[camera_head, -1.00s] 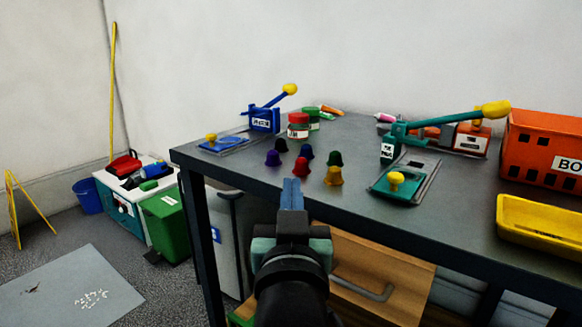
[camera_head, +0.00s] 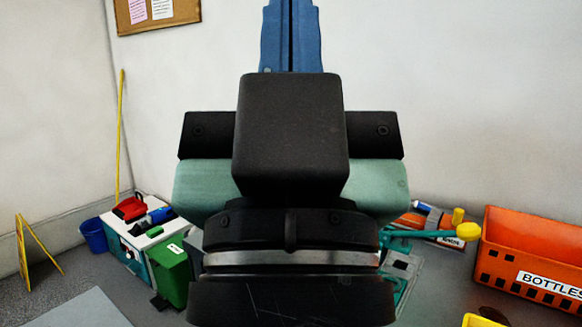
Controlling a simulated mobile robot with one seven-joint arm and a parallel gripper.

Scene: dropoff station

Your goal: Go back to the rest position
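My gripper (camera_head: 290,36) is raised in front of the camera and fills the middle of the view. Its two blue fingers point up and lie close together, with only a thin dark line between them. Nothing shows between the fingers; their tips reach the top edge of the picture. My gripper's black and green body and wrist hide most of the grey table.
An orange "BOTTLES" crate (camera_head: 533,258) stands at the right, with a yellow tray (camera_head: 484,321) partly in view below. A teal lever press with a yellow knob (camera_head: 468,231) shows beside my wrist. At left are a green bin (camera_head: 169,272), a blue bucket (camera_head: 94,236) and a yellow folding sign (camera_head: 38,245).

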